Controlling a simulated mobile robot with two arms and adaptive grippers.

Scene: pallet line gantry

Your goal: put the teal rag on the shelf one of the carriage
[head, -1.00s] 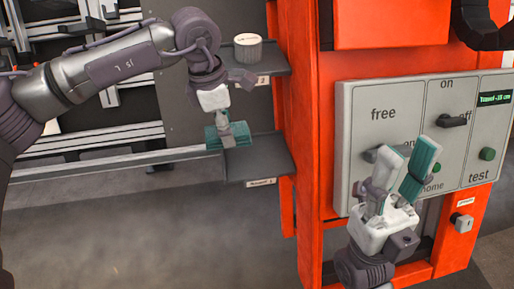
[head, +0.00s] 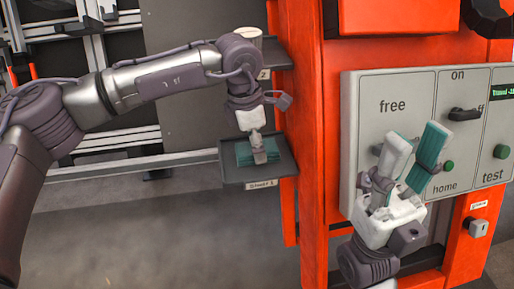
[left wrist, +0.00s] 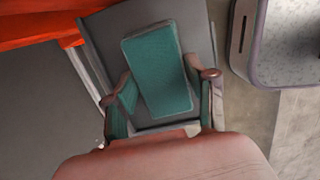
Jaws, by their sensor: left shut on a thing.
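The teal rag (head: 243,153) is a small folded block at the lower dark shelf, shelf one (head: 232,176). My left gripper (head: 259,156) comes down from above and is shut on the rag. In the left wrist view the rag (left wrist: 158,65) lies between the two fingers, over the dark shelf surface (left wrist: 110,40). I cannot tell whether its underside touches the shelf. My right gripper (head: 413,150) is open and empty, in front of the control panel.
An upper shelf (head: 275,62) carries a pale round container (head: 248,34), partly hidden behind my left arm. The orange column (head: 305,120) stands right beside the shelves. The grey panel (head: 390,90) with knobs and green buttons is close behind my right gripper.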

